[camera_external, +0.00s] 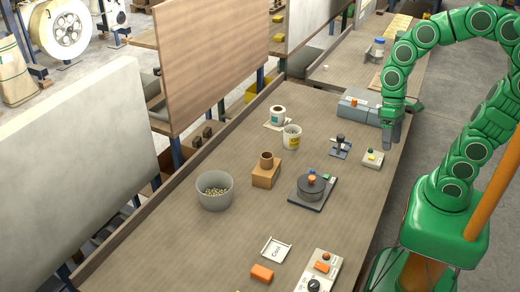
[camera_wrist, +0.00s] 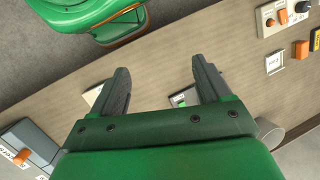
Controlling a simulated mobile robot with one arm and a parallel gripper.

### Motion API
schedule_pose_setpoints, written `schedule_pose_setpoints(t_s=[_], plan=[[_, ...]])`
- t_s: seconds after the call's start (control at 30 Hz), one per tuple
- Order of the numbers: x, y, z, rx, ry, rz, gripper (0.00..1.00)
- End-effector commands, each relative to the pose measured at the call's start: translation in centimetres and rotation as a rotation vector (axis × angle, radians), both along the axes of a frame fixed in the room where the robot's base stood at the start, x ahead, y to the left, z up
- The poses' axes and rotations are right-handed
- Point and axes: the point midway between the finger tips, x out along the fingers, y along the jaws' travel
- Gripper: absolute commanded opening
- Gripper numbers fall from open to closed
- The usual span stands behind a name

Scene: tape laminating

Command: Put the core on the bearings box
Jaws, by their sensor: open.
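A brown tube-shaped core (camera_external: 266,160) stands upright on a small tan box (camera_external: 265,176) in the middle of the table. The tan box looks like the bearings box, but I cannot read a label on it. My gripper (camera_external: 391,142) hangs at the table's right side, well apart from the core and the box, with nothing seen in it. In the wrist view my gripper (camera_wrist: 161,76) has its two fingers spread wide with bare table between the tips. The core and the tan box do not show in the wrist view; my gripper body may cover them.
A grey bin (camera_external: 214,191) of small pieces stands left of the box. A round black device (camera_external: 311,187) is to its right, and a white cup (camera_external: 292,137) behind it. A grey-blue case (camera_external: 360,107) and a small switch box (camera_external: 372,158) are near my gripper.

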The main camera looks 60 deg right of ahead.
Motion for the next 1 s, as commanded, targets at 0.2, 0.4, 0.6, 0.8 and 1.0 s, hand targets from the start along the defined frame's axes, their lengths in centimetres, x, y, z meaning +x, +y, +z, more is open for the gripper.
schedule_pose_setpoints(t_s=[0.2,0.4,0.6,0.8,1.0], plan=[[-4.0,-3.7,0.4,-0.13,-0.051,0.128,0.77],[-6.4,-6.3,0.6,-0.213,-0.075,0.197,0.77],[-7.1,-7.1,0.8,-0.239,-0.08,0.22,0.77],[-7.1,-7.0,0.8,-0.238,-0.079,0.22,0.77],[-7.1,-7.0,0.8,-0.237,-0.079,0.22,0.77]])
